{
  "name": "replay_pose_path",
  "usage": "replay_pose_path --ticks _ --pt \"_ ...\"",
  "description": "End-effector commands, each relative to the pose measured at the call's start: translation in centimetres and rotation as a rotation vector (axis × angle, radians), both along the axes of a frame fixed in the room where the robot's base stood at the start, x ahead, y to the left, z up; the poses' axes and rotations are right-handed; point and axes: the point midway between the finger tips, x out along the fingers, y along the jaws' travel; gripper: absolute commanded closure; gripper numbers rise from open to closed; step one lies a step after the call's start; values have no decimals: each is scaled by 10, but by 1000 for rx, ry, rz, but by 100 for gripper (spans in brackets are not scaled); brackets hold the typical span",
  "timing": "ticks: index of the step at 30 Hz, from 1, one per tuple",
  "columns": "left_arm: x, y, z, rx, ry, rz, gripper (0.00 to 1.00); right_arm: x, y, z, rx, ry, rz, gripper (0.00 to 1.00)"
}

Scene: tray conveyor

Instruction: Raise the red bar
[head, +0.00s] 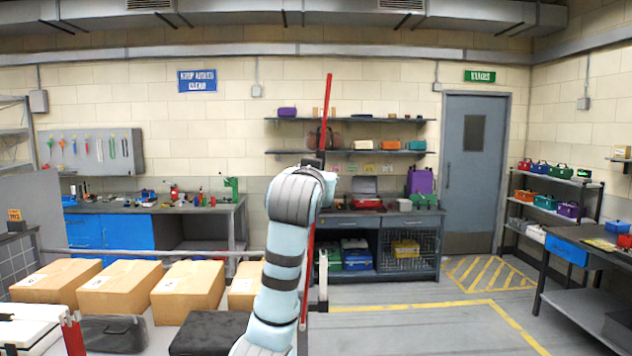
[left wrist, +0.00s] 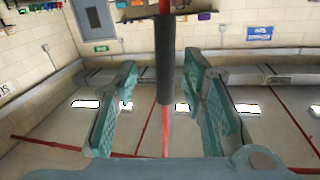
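The red bar (head: 328,98) stands nearly upright in the head view, leaning slightly right at its top. My light-blue arm hides its middle, and a lower stretch shows just right of the arm. In the left wrist view a dark sleeve (left wrist: 164,62) surrounds part of the bar, with red bar showing at both ends. My left gripper (left wrist: 160,68) is open, its teal fingers on either side of the sleeve with a visible gap to each. In the head view my arm hides most of this gripper. My right gripper is not in view.
Several cardboard boxes (head: 118,288) stand in a row at left. A red-and-white post (head: 73,334) is at lower left. A workbench (head: 380,217) stands behind the bar, with wall shelves (head: 390,152) above. Open floor (head: 420,320) lies to the right.

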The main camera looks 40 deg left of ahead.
Motion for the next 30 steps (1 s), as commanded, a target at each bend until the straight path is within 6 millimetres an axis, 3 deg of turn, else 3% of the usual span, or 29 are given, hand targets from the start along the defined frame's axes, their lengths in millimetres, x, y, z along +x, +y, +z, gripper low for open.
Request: replay_pose_path --ticks 6,10,26,28,30 --pt "-44 -33 2 1 -2 -3 62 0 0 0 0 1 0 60" --pt "-56 -41 1 1 1 -2 62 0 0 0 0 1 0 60" --pt "-58 -42 2 1 0 -2 62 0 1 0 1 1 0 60" --pt "-57 -42 10 21 -30 -6 62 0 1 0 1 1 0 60" --pt "-50 -44 31 76 -107 -24 62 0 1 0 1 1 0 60"
